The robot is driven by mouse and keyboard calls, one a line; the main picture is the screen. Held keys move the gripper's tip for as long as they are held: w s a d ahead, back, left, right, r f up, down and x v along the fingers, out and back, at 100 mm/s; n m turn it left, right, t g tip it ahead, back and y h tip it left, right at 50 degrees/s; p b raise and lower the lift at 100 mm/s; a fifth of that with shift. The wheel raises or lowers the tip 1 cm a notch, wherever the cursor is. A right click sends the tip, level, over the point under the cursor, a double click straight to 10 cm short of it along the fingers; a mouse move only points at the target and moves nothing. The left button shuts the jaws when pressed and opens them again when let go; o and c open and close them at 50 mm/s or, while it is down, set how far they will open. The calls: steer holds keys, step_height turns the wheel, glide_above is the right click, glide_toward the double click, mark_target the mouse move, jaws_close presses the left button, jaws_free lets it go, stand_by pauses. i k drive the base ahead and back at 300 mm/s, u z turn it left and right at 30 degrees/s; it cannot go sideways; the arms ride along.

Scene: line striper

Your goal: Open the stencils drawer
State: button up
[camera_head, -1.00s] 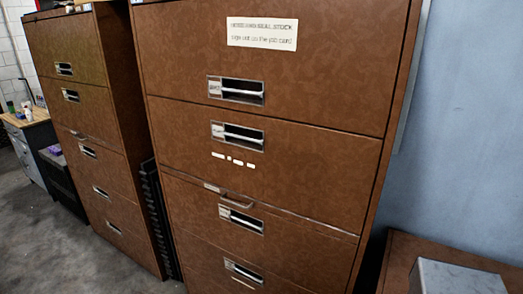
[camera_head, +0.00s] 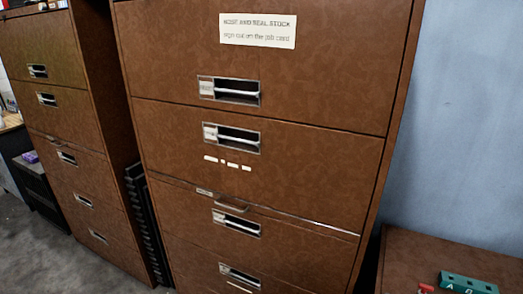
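A tall brown metal cabinet (camera_head: 300,75) fills the middle, with several stacked drawers that all look shut. Its drawers have recessed metal handles, such as the upper handle (camera_head: 230,91), the middle handle (camera_head: 232,138), a lower handle (camera_head: 237,223) and the lowest handle in view (camera_head: 240,276). A white sign (camera_head: 258,31) on the top drawer reads about hose and seal stock. The small label plates by the handles are too small to read, so I cannot tell which drawer is stencils. My gripper is not in view.
A second brown cabinet (camera_head: 45,75) stands left, its drawers shut. A black ribbed stack (camera_head: 145,225) stands between the cabinets. At lower right, a low brown top (camera_head: 425,255) holds a green block (camera_head: 467,284) and a small red item (camera_head: 427,288). Grey floor shows lower left.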

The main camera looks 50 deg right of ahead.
mark_target(325, 175)
steer(key=u, duration=0.4)
steer(key=k, duration=0.15)
steer(key=z, duration=1.8)
steer(key=k, duration=0.9)
steer(key=u, duration=0.2)
steer(key=i, duration=0.85)
steer(key=z, duration=0.05)
